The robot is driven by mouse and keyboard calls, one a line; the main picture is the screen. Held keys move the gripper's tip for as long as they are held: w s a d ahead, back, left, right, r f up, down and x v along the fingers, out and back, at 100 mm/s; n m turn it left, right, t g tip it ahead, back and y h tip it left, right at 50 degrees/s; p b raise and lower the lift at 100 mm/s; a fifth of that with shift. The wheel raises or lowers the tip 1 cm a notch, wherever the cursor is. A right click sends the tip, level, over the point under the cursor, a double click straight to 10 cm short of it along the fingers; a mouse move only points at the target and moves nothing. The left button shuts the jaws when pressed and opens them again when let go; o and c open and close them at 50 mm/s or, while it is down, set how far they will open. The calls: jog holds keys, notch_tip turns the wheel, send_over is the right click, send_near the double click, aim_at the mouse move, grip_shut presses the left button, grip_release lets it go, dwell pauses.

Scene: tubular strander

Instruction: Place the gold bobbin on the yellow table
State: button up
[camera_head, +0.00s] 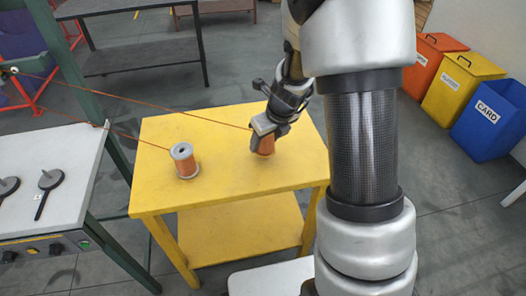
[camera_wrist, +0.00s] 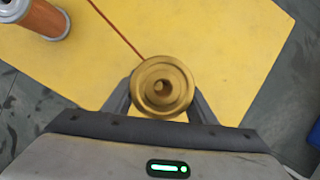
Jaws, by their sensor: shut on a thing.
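The gold bobbin (camera_wrist: 146,88) is between the fingers of my gripper (camera_wrist: 160,108) in the wrist view, seen from its end with its round gold flange and centre hole. In the head view my gripper (camera_head: 266,131) is shut on it over the right part of the yellow table (camera_head: 225,183). There the copper-coloured winding of the bobbin (camera_head: 266,147) shows below the fingers. The bobbin looks upright and at or very close to the tabletop; I cannot tell whether it touches. The yellow tabletop also fills much of the wrist view (camera_wrist: 235,55).
A second bobbin with grey flanges (camera_head: 185,160) stands on the table's left part; it also shows in the wrist view (camera_wrist: 45,17). Copper wires run from both bobbins toward the green frame (camera_head: 75,75). A white bench (camera_head: 50,170) stands left, coloured bins (camera_head: 460,85) at right.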

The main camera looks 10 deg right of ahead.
aim_at(265, 149)
jog(key=shift+f+b, duration=0.85)
jog(key=shift+f, duration=0.9)
jog(key=shift+f, duration=0.2)
jog(key=o, duration=1.6)
jog(key=shift+o, duration=0.2)
jog(key=shift+r, duration=0.1)
